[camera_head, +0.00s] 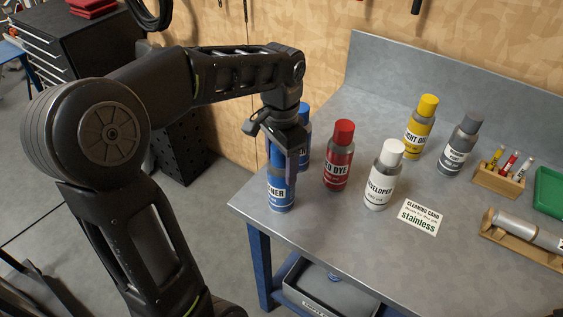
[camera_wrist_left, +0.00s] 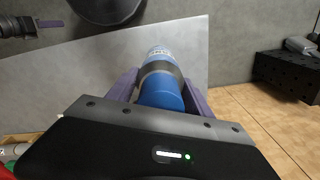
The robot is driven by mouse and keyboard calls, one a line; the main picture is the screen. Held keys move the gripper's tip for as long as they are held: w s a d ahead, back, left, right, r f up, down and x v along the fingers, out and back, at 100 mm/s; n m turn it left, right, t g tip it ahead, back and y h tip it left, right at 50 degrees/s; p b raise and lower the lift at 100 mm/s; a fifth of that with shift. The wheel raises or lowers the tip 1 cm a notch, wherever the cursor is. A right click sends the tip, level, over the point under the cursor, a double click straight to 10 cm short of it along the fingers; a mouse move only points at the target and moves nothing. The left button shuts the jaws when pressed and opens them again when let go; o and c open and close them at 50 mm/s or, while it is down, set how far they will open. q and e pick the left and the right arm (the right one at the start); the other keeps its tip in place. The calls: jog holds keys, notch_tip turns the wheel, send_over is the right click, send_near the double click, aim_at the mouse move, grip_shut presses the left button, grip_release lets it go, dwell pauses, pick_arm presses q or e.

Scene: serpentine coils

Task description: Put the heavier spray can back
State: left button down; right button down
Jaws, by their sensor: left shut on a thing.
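My left gripper (camera_head: 285,160) is shut on a blue spray can (camera_head: 281,193), whose label partly reads "NER". The can is upright near the left corner of the grey workbench (camera_head: 330,250). I cannot tell whether its base touches the top. In the left wrist view the blue can (camera_wrist_left: 161,88) sits between the two purple finger pads. A second blue can (camera_head: 304,135) stands just behind, partly hidden by the gripper. My right gripper is not in view.
A red dye can (camera_head: 339,158), a white-capped developer can (camera_head: 382,177), a yellow-capped can (camera_head: 419,128) and a grey can (camera_head: 460,147) stand to the right. A cleaning card (camera_head: 418,217) reading "stainless" lies in front. A wooden cradle (camera_head: 518,243) holds a lying cylinder.

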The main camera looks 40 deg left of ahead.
pick_arm(q)
jog(key=shift+c, duration=2.1)
grip_release()
notch_tip(320, 180, up, 8)
jog(key=shift+f+p, duration=0.1)
jog(key=shift+p, duration=0.3)
